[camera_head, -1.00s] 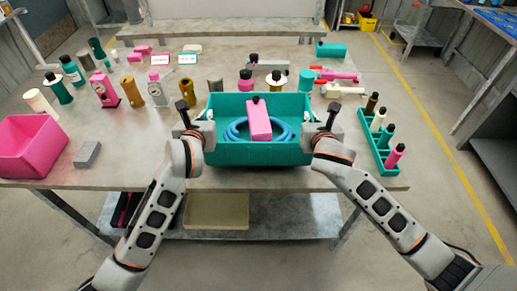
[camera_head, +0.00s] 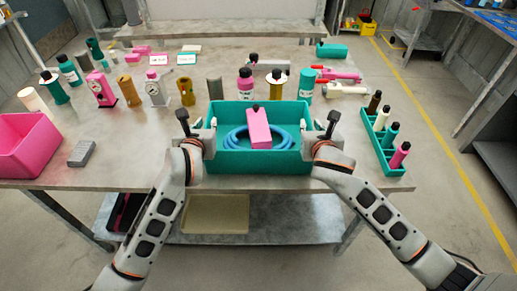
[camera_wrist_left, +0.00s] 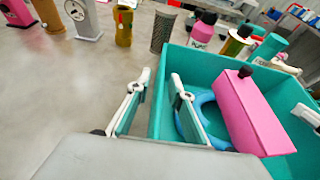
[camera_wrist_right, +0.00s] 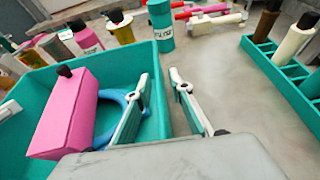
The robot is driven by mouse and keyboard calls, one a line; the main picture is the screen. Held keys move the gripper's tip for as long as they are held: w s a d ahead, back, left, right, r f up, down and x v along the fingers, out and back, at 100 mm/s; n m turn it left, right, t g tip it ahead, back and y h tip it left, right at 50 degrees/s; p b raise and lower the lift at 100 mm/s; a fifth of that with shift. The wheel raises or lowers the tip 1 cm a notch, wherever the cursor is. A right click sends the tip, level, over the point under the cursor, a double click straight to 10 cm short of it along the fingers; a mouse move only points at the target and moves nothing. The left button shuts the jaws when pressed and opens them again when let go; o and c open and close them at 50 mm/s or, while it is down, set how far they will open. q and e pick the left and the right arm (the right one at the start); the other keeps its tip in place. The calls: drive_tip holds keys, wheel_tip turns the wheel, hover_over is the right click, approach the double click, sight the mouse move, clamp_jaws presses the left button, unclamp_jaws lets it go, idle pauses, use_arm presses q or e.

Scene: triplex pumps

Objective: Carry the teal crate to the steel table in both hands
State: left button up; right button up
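The teal crate (camera_head: 262,163) stands on a grey-topped table (camera_head: 130,165) near its front edge. Inside lie a pink box-shaped part (camera_head: 258,130) with a black knob and a coil of blue hose (camera_head: 285,137). My left gripper (camera_wrist_left: 158,105) is open, with one finger inside the crate and one outside its left wall. My right gripper (camera_wrist_right: 157,105) is open in the same way around the right wall. Gaps show between fingers and walls. I cannot tell which table in view is the steel one.
A pink bin (camera_head: 28,150) and a grey block (camera_head: 82,153) are to the left. A teal rack (camera_head: 377,150) of bottles is close on the right. Several bottles and pump parts stand behind the crate. A shelf (camera_head: 270,222) is below; another table (camera_head: 225,33) stands behind.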

use_arm(q)
drive_tip(key=shift+s+r, duration=0.1)
drive_tip(key=v, duration=1.1)
drive_tip(key=shift+s+r, duration=0.25)
drive_tip(key=shift+s, duration=0.1)
use_arm(e)
drive_tip(key=v, duration=1.2)
